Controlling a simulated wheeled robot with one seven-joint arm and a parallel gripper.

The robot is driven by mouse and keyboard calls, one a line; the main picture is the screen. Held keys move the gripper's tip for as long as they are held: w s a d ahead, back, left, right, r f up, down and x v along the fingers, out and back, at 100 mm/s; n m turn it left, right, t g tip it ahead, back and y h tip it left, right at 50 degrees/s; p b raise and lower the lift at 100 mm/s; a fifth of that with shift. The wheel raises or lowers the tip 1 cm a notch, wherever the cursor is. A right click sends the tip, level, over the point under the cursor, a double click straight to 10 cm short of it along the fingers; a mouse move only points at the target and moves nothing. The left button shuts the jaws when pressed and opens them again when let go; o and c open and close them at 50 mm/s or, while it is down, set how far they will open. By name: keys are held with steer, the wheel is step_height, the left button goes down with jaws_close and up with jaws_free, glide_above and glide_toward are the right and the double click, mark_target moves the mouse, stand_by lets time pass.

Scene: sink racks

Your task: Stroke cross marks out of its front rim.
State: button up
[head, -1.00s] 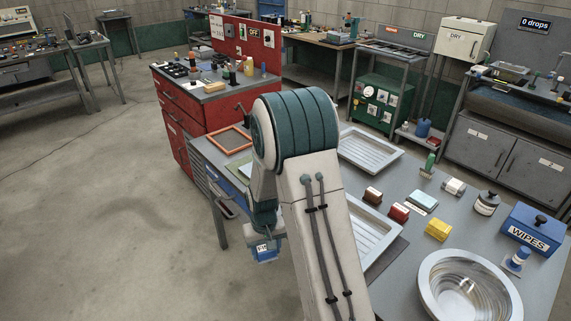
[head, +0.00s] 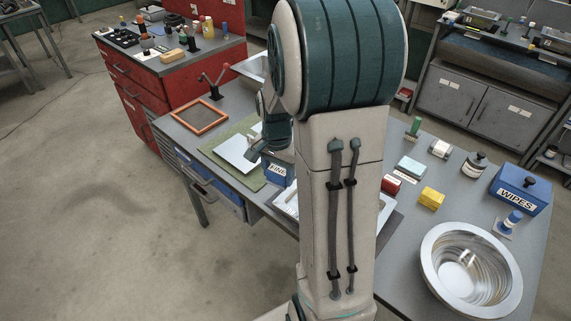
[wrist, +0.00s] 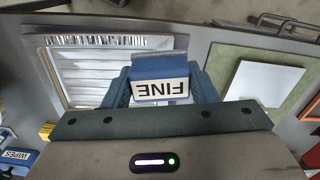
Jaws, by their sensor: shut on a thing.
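My gripper (wrist: 163,92) is shut on a blue block (wrist: 155,68) with a white label reading FINE. In the head view the block (head: 278,177) hangs below my arm near the table's left edge, between the green mat and a ribbed metal tray. A thin white square plate (head: 241,153) lies on the green mat (head: 222,150). In the wrist view the plate (wrist: 266,84) is right of the block and apart from it. The ribbed tray (wrist: 108,78) is to the left. No cross marks can be made out on any rim.
An orange-framed screen (head: 199,117) lies at the table's far left. A steel bowl (head: 430,265), a yellow block (head: 431,198), a red block (head: 391,185) and a blue WIPES box (head: 521,190) stand on the right. My arm hides the table's middle.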

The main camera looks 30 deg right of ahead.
steer(key=shift+s+d+r+m, duration=0.35)
steer(key=shift+s+r+m, duration=0.05)
steer(key=shift+r+m, duration=0.1)
steer(key=shift+s+d+r+m, duration=0.3)
steer(key=shift+s+r+m, duration=0.1)
steer(key=shift+r, duration=0.1)
steer(key=shift+f+b, duration=1.85)
steer(key=shift+f, duration=0.6)
